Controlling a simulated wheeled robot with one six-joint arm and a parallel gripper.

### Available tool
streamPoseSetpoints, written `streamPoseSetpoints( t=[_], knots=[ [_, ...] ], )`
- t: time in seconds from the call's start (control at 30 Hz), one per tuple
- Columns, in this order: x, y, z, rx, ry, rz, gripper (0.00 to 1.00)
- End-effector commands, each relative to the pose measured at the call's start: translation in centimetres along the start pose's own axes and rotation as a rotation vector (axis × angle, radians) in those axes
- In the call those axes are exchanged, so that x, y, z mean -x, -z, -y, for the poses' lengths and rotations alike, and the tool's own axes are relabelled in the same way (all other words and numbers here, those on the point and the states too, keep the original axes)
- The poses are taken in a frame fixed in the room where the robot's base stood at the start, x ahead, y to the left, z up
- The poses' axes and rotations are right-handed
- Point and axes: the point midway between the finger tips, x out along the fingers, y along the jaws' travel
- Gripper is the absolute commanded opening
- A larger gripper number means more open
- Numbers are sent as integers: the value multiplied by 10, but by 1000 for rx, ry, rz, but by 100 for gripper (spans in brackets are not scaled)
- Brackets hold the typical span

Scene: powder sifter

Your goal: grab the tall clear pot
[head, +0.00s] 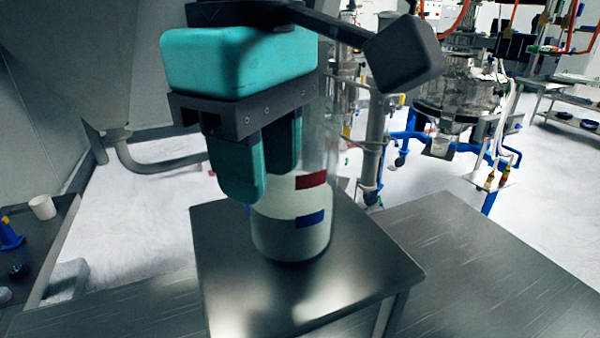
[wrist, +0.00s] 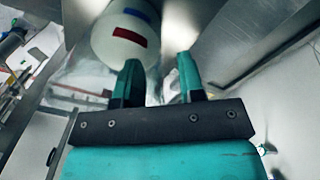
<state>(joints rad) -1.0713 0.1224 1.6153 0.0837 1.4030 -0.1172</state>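The tall clear pot (head: 318,222) stands upright on a metal table, with pale contents and a red and a blue patch on its side. In the wrist view the pot (wrist: 110,45) is at the upper left. My gripper (head: 262,182), with teal fingers, is in front of the pot's upper left part in the head view and hides some of it. In the wrist view my gripper (wrist: 158,68) is open with a gap between the fingers. The left finger overlaps the pot's lower edge, and the pot is mostly left of the gap. I cannot tell whether they touch.
The metal table (head: 375,265) has bare room right of the pot. A dark side bench with a white cup (head: 42,207) is at the far left. Steel process equipment (head: 460,95) with blue legs stands behind on the right.

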Motion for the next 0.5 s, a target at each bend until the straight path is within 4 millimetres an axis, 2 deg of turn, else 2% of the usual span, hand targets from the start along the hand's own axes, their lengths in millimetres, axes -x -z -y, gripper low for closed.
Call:
streamPoseSetpoints(
  t=[0.23,0.27,0.4,0.5],
  knots=[
    [-3,-1,-1,-3,0,0,36],
    [-3,-1,-1,-3,0,0,32],
    [-3,-1,-1,-2,0,0,0],
    [-2,-1,-1,-2,0,0,0]
  ],
)
